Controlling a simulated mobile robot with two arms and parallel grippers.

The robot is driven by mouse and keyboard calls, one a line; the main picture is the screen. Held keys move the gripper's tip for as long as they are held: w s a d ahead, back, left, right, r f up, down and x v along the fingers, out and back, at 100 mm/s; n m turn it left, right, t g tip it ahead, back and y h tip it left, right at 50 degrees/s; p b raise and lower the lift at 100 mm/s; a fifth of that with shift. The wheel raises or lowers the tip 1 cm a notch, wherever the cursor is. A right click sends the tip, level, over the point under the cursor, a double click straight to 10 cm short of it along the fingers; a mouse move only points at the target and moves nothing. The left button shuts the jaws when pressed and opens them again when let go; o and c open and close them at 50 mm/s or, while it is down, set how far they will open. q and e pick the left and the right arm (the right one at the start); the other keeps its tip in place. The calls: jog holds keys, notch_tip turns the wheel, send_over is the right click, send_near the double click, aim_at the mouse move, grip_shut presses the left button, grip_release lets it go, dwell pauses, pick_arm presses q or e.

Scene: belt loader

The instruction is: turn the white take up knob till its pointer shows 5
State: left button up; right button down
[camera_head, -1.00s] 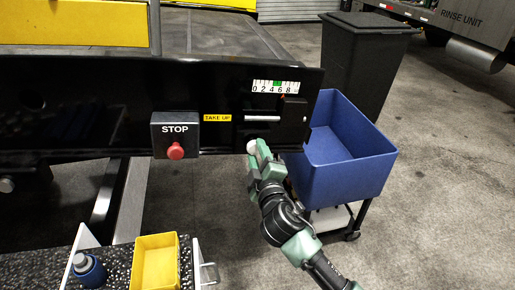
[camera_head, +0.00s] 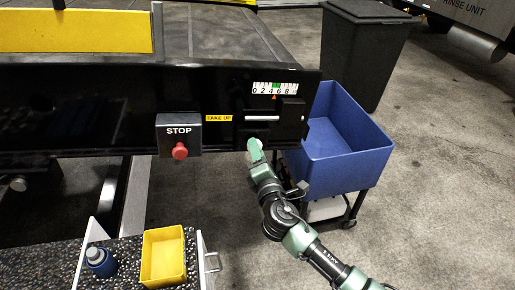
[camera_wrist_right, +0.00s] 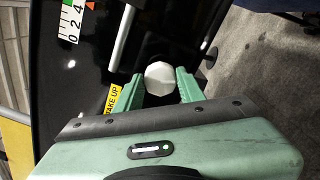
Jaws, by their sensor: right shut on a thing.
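The white take up knob (camera_wrist_right: 160,77) sits between the two green fingers of my right gripper (camera_wrist_right: 161,88) in the right wrist view. The gripper is shut on it. In the head view my right gripper (camera_head: 256,154) reaches up to the knob below the black panel's slot and largely covers it. The number scale (camera_head: 275,88) is above, with a green band near its middle. The red pointer (camera_head: 274,97) stands under the scale around 4 to 5, close to the green band; the exact reading is too small to tell. My left gripper is not in view.
A yellow TAKE UP label (camera_head: 219,118) and a STOP box with a red button (camera_head: 180,151) are left of the knob. A blue bin (camera_head: 345,150) on a cart stands close right of my arm. A yellow tray (camera_head: 163,258) is at the lower left.

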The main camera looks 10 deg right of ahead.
jog(key=shift+n, duration=0.6)
jog(key=shift+f, duration=0.1)
jog(key=c, duration=0.9)
grip_release()
jog(key=s+b, duration=0.1)
jog(key=s, duration=0.6)
jog(key=shift+s, duration=0.4)
